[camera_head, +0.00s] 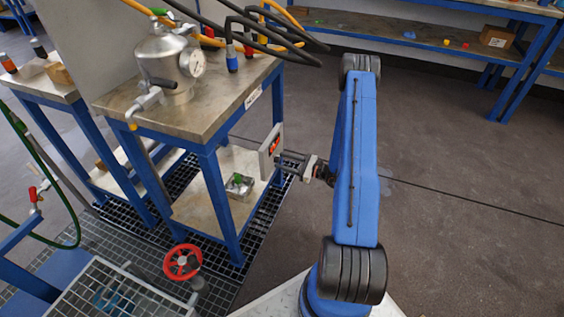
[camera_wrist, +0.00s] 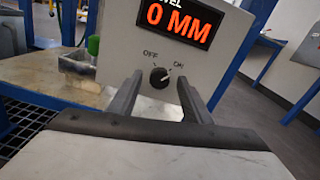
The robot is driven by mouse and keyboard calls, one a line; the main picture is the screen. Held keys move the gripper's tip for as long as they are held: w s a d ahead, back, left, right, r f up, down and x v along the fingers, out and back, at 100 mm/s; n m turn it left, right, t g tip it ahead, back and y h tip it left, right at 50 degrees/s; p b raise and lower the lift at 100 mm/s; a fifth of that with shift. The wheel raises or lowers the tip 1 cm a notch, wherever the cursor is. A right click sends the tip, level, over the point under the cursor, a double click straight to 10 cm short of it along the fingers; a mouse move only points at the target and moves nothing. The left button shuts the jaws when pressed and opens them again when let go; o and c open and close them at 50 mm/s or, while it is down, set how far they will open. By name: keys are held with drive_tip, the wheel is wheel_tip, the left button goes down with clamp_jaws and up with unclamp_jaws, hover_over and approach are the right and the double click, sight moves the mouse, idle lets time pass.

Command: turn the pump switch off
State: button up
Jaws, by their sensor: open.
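The pump switch is a small black rotary knob (camera_wrist: 159,77) on a grey control box (camera_wrist: 122,42) in the wrist view. OFF is printed at its upper left and ON at its upper right. Its pale mark appears to point up and right, toward ON. My gripper (camera_wrist: 158,84) is open, with one finger on each side of the knob in the picture. I cannot tell whether the fingers touch the box. In the head view, my gripper (camera_head: 284,161) reaches left to the control box (camera_head: 268,155), whose front is seen nearly edge-on.
An orange display (camera_wrist: 180,20) above the knob reads 0 MM. The box is beside a blue-framed table (camera_head: 207,125) bearing a metal vessel with a gauge (camera_head: 170,65). A metal tray (camera_head: 240,186) sits on the lower shelf. Open floor (camera_head: 450,170) lies to the right.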

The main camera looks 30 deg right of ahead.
drive_tip(key=shift+w+a, duration=0.35)
drive_tip(key=c, duration=1.1)
drive_tip(key=shift+o, duration=0.2)
